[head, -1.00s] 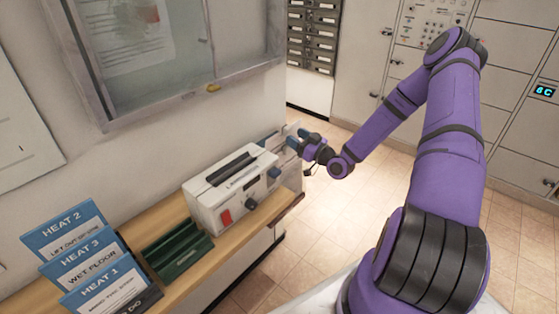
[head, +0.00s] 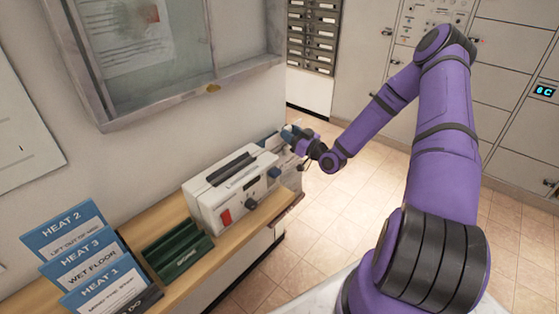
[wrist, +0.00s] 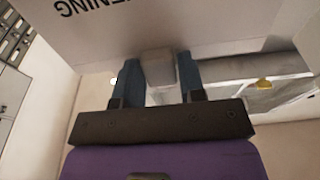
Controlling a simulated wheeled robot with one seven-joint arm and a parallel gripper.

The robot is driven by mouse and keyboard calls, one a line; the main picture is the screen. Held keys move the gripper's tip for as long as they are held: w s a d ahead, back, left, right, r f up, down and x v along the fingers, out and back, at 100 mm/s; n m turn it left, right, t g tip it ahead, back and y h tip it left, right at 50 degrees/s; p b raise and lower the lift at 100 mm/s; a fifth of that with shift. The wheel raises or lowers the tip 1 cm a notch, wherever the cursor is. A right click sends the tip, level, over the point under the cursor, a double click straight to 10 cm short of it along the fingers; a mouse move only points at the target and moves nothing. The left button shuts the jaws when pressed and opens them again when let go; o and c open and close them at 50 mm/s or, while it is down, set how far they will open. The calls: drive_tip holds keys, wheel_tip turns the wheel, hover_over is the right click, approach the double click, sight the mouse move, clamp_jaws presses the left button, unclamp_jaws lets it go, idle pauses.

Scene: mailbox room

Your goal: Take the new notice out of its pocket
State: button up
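In the wrist view, a white panel with upside-down dark letters ending in "ENING" (wrist: 105,30) fills the top; I take it for the new notice. A grey tab (wrist: 159,68) sticks out from its lower edge. The two blue fingers of my gripper (wrist: 160,75) stand on either side of the tab and appear to touch it, so my gripper looks shut on it. In the head view, my gripper (head: 292,138) is at the far end of the shelf, just beyond the white box. The pocket and much of the notice are hidden there.
The white box (head: 215,206) with a dark handle and knobs stands close to my gripper. A green holder (head: 178,250) and blue-headed cards (head: 80,270) are nearer on the wooden shelf (head: 232,240). A glazed case (head: 150,112) hangs above. Open floor (head: 335,170) lies to the right.

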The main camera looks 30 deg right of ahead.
drive_tip(key=c, duration=0.4)
drive_tip(key=s+r, duration=0.1)
drive_tip(key=r, duration=0.9)
drive_tip(key=s+d+r, duration=0.1)
drive_tip(key=s+r, duration=0.1)
drive_tip(key=r, duration=0.8)
drive_tip(key=shift+s, duration=0.25)
drive_tip(key=shift+s+d+r, duration=0.1)
drive_tip(key=shift+s+d, duration=0.25)
drive_tip(key=shift+s, duration=0.35)
drive_tip(key=shift+s+d, duration=0.3)
drive_tip(key=shift+s, duration=0.4)
idle(0.4)
drive_tip(key=r+v, duration=0.1)
drive_tip(key=v, duration=0.6)
idle(0.5)
drive_tip(key=shift+r, duration=0.1)
